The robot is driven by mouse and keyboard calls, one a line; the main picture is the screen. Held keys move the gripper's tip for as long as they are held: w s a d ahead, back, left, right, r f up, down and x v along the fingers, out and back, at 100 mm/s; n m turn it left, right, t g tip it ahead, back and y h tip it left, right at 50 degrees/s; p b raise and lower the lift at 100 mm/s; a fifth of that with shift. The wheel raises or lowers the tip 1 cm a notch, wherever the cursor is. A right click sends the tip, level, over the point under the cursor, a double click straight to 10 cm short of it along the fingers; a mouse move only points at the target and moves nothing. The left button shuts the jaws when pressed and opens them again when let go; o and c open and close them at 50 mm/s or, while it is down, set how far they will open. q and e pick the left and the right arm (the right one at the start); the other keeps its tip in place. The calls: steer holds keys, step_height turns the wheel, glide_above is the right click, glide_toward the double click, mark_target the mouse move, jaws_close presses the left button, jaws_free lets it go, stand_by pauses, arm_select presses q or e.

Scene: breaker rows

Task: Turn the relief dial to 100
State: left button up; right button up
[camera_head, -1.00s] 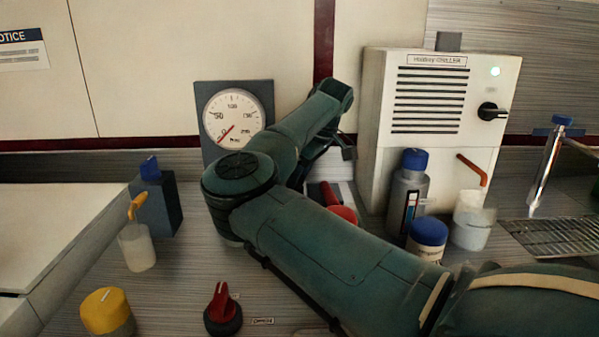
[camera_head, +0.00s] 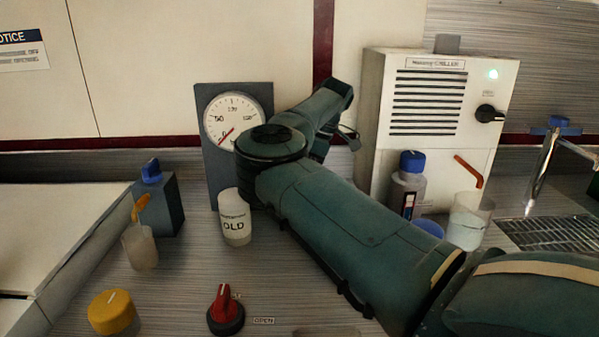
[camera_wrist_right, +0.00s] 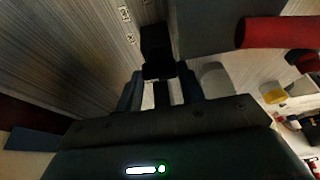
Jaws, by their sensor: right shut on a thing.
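The round gauge (camera_head: 225,108) on a grey panel has a red needle pointing to the lower left, near the low end of its scale; my arm covers its lower right. My right arm crosses the middle of the head view and hides its gripper there. In the right wrist view, my right gripper (camera_wrist_right: 161,88) is shut on a dark knob-like piece (camera_wrist_right: 157,48) that stands against the striped metal surface. I cannot read this piece's marking or setting, nor confirm that it is the relief dial. My left gripper is not in view.
A white chiller box (camera_head: 430,140) with a black knob (camera_head: 489,114) stands right. Beakers stand left (camera_head: 140,248) and right (camera_head: 468,222).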

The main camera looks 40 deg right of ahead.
stand_by(0.3)
steer(key=o, duration=1)
step_height(320, 180, up, 10)
steer(key=shift+p, duration=0.45)
steer(key=shift+r, duration=0.1)
